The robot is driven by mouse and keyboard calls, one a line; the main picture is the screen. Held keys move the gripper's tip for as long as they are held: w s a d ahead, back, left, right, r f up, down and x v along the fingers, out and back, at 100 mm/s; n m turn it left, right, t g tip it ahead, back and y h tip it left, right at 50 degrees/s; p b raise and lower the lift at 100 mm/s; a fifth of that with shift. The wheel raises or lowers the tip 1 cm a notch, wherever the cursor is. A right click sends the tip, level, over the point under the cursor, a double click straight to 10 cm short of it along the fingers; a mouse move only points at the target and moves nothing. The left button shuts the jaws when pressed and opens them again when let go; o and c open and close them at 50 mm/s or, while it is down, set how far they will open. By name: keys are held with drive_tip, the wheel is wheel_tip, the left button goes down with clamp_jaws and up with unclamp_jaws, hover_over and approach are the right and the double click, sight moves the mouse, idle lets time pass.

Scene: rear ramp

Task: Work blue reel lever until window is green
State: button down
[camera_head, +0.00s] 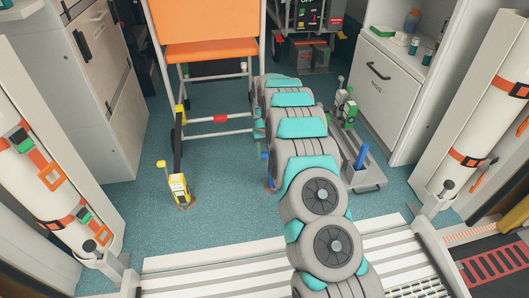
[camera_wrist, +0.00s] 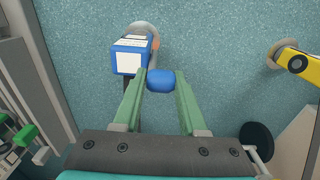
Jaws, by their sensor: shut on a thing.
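The blue reel (camera_wrist: 131,55) stands on the floor in the upper left of the wrist view, a blue box with white panels beside a round metal base. Its blue lever knob (camera_wrist: 160,80) sits between the two green fingers of my gripper (camera_wrist: 160,74), which are shut on it. No green window shows on the faces in view, and I cannot tell the window's colour. In the head view my arm hides the gripper and most of the blue reel; a small blue part (camera_head: 264,155) shows at the arm's left edge.
A yellow reel (camera_head: 178,187) stands left of my arm; it also shows in the wrist view (camera_wrist: 298,63). A green reel (camera_head: 346,112) and a grey tray with a blue handle (camera_head: 361,157) are on the right. An orange chair (camera_head: 205,50) stands behind. Blue floor between is clear.

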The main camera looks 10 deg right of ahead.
drive_tip(key=shift+s, duration=0.1)
drive_tip(key=s+f+t, duration=0.2)
drive_tip(key=s+t, duration=0.2)
drive_tip(key=s, duration=0.3)
drive_tip(key=shift+s+f, duration=0.25)
drive_tip(key=shift+f, duration=0.1)
idle(0.5)
idle(0.4)
drive_tip(key=shift+c, duration=2.2)
unclamp_jaws()
drive_tip(key=shift+w, duration=0.1)
drive_tip(key=shift+r, duration=0.2)
